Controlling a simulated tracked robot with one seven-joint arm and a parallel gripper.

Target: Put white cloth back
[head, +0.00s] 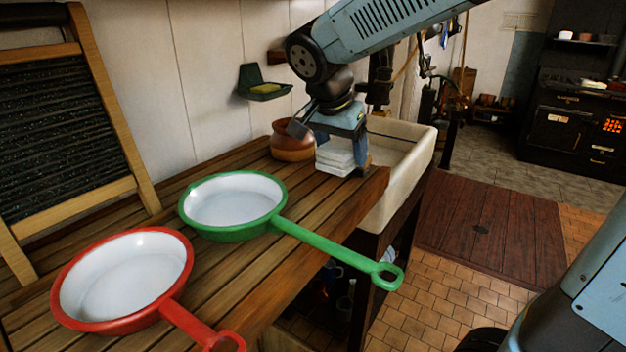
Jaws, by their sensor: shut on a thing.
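The white cloth (336,156) is a folded stack at the right end of the wooden slatted counter (265,288), near the sink. My gripper (338,150) points down over it, shut on the cloth, with one finger at its right side. The other finger is mostly hidden behind the cloth and the gripper body. The cloth is at or just above the counter top; I cannot tell whether it touches.
A brown clay pot (290,147) stands close left of the cloth. A white sink (408,175) adjoins on the right. A green-rimmed pan (235,204) and a red-rimmed pan (122,283) occupy the counter's front, the green handle overhanging the edge. A soap holder (262,88) hangs on the wall.

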